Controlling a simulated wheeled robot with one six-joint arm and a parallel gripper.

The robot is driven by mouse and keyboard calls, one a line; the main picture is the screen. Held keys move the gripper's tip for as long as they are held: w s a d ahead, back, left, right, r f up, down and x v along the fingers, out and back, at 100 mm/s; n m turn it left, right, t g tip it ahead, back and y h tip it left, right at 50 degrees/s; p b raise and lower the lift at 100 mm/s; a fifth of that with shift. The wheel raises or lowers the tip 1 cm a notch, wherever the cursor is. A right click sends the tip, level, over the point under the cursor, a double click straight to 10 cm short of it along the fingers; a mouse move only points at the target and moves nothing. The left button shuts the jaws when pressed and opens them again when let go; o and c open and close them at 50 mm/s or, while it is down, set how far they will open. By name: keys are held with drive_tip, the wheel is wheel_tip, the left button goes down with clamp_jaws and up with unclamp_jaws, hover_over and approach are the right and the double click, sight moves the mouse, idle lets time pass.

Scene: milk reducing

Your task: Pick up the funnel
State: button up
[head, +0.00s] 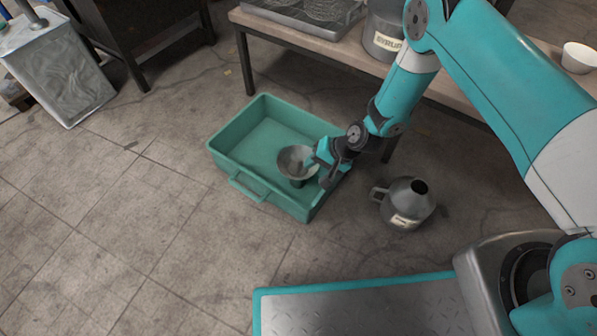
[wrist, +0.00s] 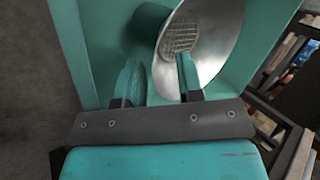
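The metal funnel (head: 296,160) is in the green bin (head: 232,131), with its wide mouth up and its dark spout below. My gripper (head: 316,163) is at the funnel's right side in the head view. In the wrist view, my gripper (wrist: 162,80) has its fingers apart, with the rim of the funnel (wrist: 222,45) between them. The right finger is over the inside of the bowl and the left finger is outside it. The fingers do not look closed on the wall. A perforated strainer shows inside the bowl.
A grey metal jug (head: 407,203) stands on the floor right of the bin. A bench (head: 345,52) behind carries a labelled can (head: 382,38), a stove-like tray and a white bowl (head: 579,57). A metal canister (head: 62,78) stands far left. The left floor is clear.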

drive_tip(key=shift+r, duration=0.1)
drive_tip(key=shift+c, duration=0.4)
clamp_jaws()
